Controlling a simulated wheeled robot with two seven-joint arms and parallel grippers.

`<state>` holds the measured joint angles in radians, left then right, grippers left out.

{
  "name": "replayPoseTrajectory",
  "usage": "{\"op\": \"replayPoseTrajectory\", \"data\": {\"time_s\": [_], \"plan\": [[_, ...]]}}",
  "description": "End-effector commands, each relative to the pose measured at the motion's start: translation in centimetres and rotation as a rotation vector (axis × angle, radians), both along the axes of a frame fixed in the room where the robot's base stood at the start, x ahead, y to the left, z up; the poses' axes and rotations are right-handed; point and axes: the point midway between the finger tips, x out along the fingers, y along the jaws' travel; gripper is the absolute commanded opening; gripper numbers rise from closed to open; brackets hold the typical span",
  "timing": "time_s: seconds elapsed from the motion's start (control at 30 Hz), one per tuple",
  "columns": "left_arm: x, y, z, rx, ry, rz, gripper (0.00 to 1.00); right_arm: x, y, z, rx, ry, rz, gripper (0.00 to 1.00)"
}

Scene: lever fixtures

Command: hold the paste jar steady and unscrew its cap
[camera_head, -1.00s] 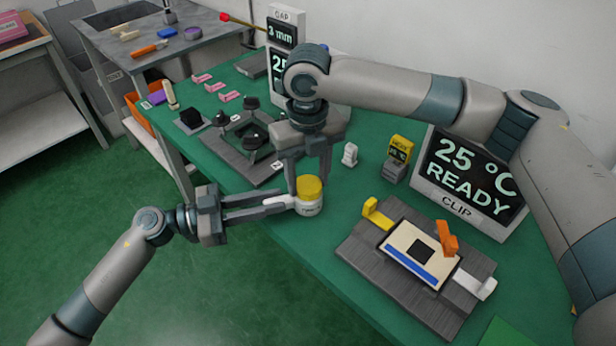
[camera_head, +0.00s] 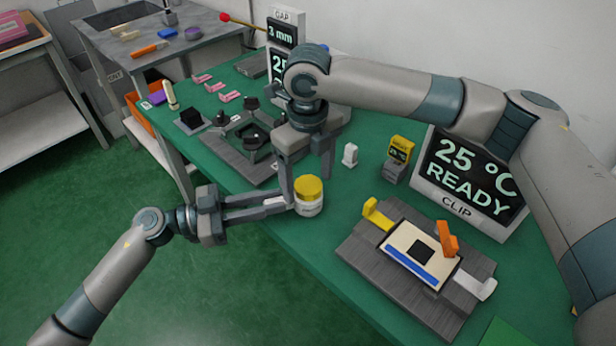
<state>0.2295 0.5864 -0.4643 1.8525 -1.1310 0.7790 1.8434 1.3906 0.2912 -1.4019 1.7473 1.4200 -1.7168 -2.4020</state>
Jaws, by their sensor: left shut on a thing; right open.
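The paste jar (camera_head: 310,207) is a small white jar standing upright at the near edge of the green table. Its yellow cap (camera_head: 309,187) sits on top. My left gripper (camera_head: 292,204) comes in from the left and is shut on the jar's white body. My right gripper (camera_head: 307,176) points down from above, with its fingers spread on either side of the cap. It is open, and I cannot tell whether a finger touches the cap. The far side of the jar is hidden.
A grey fixture with a white plate, yellow and orange clips (camera_head: 419,257) lies right of the jar. A dark fixture with black knobs (camera_head: 250,138) lies behind left. A small white block (camera_head: 350,155), a yellow-topped device (camera_head: 398,155) and a display sign (camera_head: 467,172) stand behind.

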Motion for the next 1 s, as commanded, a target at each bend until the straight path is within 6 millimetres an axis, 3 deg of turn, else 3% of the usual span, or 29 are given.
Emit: {"op": "replayPoseTrajectory", "data": {"time_s": [0.7, 1.0], "plan": [[0.0, 0.0, 0.0, 0.000, 0.000, 0.000, 0.00, 0.0, 0.0, 2.8, 0.000, 0.000, 0.000, 0.71], [0.0, 0.0, 0.0, 0.001, 0.000, 0.000, 0.00, 0.0, 0.0, 3.0, 0.000, 0.000, 0.000, 0.71]]}}
